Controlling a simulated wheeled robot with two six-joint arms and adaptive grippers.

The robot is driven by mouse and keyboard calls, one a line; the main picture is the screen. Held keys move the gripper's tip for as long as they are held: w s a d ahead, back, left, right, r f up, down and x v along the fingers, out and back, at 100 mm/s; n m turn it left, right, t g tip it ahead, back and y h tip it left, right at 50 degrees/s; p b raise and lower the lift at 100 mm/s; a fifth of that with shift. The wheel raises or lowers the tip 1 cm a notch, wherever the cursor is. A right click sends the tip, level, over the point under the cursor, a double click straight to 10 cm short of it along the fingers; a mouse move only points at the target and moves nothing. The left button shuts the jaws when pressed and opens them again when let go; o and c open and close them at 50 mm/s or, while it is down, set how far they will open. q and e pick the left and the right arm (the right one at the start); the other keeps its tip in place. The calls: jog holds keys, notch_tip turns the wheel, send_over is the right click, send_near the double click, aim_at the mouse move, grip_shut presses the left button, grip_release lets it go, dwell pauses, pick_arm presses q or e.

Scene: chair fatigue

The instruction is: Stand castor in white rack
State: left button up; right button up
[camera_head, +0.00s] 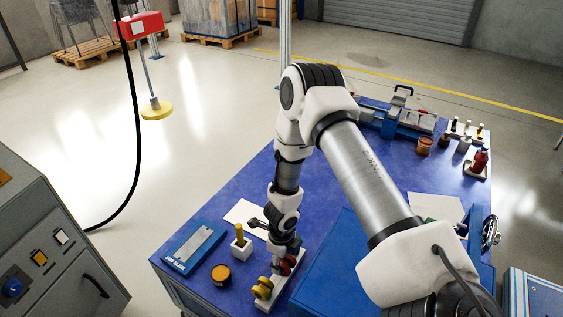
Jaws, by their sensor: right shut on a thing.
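The white rack (296,274) is a narrow strip on the blue table near its front edge. A yellow castor (262,289) stands at its near end. My right gripper (284,256) points down over the rack and is shut on a red castor (288,264). The red castor is at the rack's far part, behind the yellow one. The gripper partly hides it, and I cannot tell whether it touches the rack. My left gripper is not in view.
Left of the rack are an orange-topped tin (221,275), a white block with a yellow peg (241,246) and a blue tray (194,246). A large blue box (345,262) stands close on the right. Bottles and a red item (480,161) stand at the far right.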

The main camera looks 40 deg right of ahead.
jog(key=shift+f+b, duration=0.95)
jog(key=shift+f, duration=0.15)
jog(key=o, duration=1.2)
jog(key=shift+c, duration=0.2)
jog(key=shift+r, duration=0.1)
notch_tip(320, 180, up, 12)
jog(key=shift+f, duration=0.1)
